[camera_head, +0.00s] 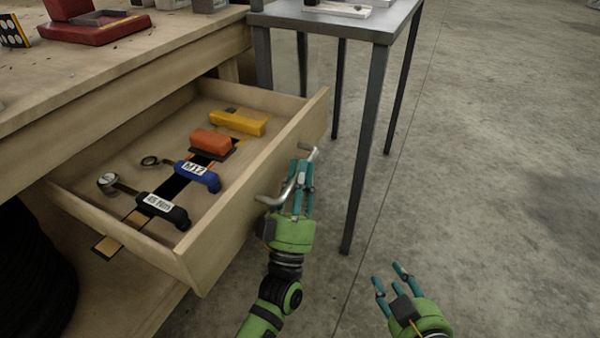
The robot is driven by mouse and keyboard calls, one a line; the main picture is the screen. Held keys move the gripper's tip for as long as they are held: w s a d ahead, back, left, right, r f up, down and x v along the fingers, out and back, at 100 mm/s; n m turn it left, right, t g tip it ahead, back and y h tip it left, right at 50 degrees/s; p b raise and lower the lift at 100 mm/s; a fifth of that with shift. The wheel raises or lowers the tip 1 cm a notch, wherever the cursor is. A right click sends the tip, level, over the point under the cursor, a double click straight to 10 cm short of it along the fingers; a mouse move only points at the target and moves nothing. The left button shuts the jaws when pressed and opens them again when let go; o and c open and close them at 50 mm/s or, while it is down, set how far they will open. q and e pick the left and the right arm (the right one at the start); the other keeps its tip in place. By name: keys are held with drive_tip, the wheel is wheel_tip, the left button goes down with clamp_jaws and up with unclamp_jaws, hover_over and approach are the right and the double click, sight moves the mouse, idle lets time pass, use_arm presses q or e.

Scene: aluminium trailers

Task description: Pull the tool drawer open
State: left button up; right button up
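The wooden tool drawer (250,182) stands pulled out from under the workbench, with its inside in plain view. Its curved metal handle (272,200) is on the front panel. My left gripper (301,168) is at the handle, its teal fingers close together around the bar and partly hiding it. My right gripper (389,273) is open and empty, apart from the drawer, over the floor at the lower right.
The drawer holds a black-handled tool (160,208), a blue-handled tool (198,176), an orange block (210,141) and a yellow tool (238,123). A metal table (345,24) stands close behind the drawer. Floor at right is clear.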

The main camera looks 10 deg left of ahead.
use_arm(q)
drive_tip(key=shift+o, duration=1.3)
drive_tip(key=v, duration=1.2)
